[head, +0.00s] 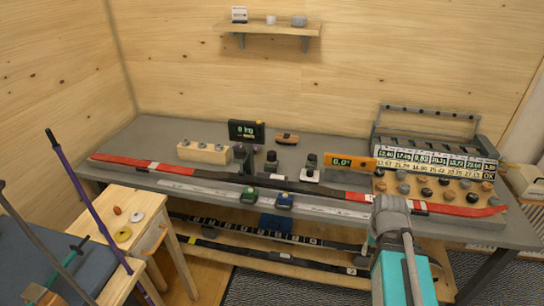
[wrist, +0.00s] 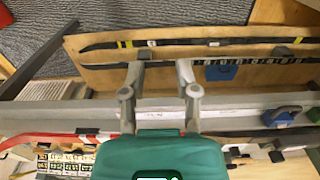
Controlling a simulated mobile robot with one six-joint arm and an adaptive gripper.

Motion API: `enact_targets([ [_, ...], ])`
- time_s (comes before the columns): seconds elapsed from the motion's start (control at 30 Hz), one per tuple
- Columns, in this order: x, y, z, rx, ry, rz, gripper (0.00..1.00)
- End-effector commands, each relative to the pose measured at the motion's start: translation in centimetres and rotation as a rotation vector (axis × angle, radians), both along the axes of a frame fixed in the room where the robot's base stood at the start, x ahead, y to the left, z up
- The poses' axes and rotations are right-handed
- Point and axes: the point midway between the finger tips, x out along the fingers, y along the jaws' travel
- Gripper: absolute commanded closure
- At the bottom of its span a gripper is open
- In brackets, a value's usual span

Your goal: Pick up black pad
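I cannot tell for sure which thing is the black pad. Several small dark round pieces, one of them a black piece (head: 473,198), sit among tan and grey ones on the wooden rack at the bench's right. Dark blocks also stand mid-bench, such as a small black one (head: 271,160). My gripper (head: 391,205) is at the bench's front edge, left of the rack's front. In the wrist view my gripper (wrist: 160,68) has its two fingers apart with nothing between them. The bench edge and lower shelf show beyond them.
The grey bench (head: 150,130) carries a long red ski (head: 335,192) along its front. An orange display (head: 350,161) is behind. A lower shelf (wrist: 110,75) holds a dark ski and a blue box (wrist: 222,72).

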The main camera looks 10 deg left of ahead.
Motion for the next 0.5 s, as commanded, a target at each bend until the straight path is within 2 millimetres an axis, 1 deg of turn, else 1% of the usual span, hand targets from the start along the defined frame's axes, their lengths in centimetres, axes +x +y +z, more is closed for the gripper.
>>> enact_targets([
  [0.07, 0.0, 0.0, 0.0, 0.0, 0.0, 0.0, 0.6],
  [0.17, 0.1, 0.0, 0.0, 0.0, 0.0, -0.002, 0.43],
  [0.2, 0.2, 0.1, 0.0, 0.001, -0.001, -0.006, 0.36],
  [0.27, 0.6, 0.2, 0.1, 0.003, -0.002, -0.016, 0.25],
  [0.3, 1.0, 0.4, 0.2, 0.005, -0.004, -0.027, 0.17],
  [0.4, 2.4, 1.0, 0.5, 0.014, -0.01, -0.075, 0.02],
  [0.47, 3.6, 1.5, 0.7, 0.021, -0.015, -0.118, 0.02],
  [0.5, 4.5, 1.9, 0.9, 0.027, -0.018, -0.152, 0.02],
])
